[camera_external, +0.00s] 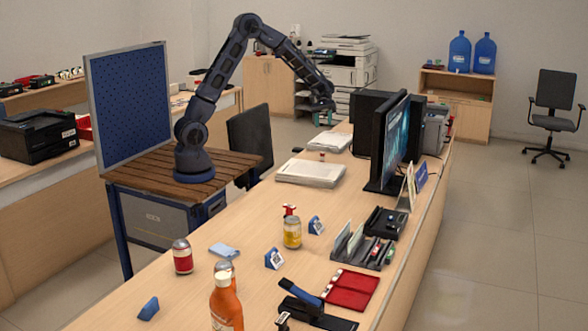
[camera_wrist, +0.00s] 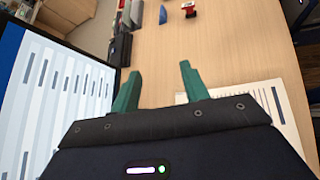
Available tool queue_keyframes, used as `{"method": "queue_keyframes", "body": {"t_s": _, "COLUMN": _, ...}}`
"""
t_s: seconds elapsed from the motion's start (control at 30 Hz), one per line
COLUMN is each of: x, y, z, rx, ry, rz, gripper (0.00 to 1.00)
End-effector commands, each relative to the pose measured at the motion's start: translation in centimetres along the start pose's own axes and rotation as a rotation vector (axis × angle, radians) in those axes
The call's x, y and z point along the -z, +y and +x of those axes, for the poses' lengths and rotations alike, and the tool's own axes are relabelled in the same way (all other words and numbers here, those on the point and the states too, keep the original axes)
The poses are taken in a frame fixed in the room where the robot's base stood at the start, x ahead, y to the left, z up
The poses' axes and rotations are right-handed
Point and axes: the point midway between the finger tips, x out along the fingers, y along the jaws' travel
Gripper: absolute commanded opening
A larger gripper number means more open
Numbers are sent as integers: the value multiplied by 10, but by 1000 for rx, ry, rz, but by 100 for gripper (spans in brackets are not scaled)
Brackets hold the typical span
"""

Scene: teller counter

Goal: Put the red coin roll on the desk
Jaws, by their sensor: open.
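My gripper (camera_external: 322,104) is raised high above the far part of the desk (camera_external: 255,262), left of the monitor. In the wrist view its two green fingers (camera_wrist: 160,88) are apart with nothing between them. A small red piece (camera_external: 376,250) shows among coloured pieces in a black tray (camera_external: 361,264) on the desk's right side; it may be the red coin roll, but it is too small to tell. My gripper is well away from that tray. The wrist view shows no clear coin roll.
A monitor (camera_external: 397,140) stands close to the gripper. A paper stack (camera_external: 310,173) lies below. The desk's middle-left has free room.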

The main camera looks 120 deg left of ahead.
Motion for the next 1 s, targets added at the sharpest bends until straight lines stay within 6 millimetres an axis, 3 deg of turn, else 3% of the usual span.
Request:
{"method": "queue_keyframes", "body": {"t_s": 0.03, "x": -22, "y": 1, "z": 9, "rx": 36, "ry": 28, "rz": 41, "gripper": 45}}
{"method": "queue_keyframes", "body": {"t_s": 0.1, "x": -48, "y": 0, "z": 20, "rx": 82, "ry": 66, "rz": 96, "gripper": 45}}
{"method": "queue_keyframes", "body": {"t_s": 0.5, "x": -177, "y": -34, "z": 72, "rx": 313, "ry": 264, "rz": 428, "gripper": 45}}
{"method": "queue_keyframes", "body": {"t_s": 0.8, "x": -255, "y": -80, "z": 98, "rx": 454, "ry": 400, "rz": 703, "gripper": 45}}
{"method": "queue_keyframes", "body": {"t_s": 1.0, "x": -296, "y": -117, "z": 110, "rx": 532, "ry": 482, "rz": 895, "gripper": 45}}
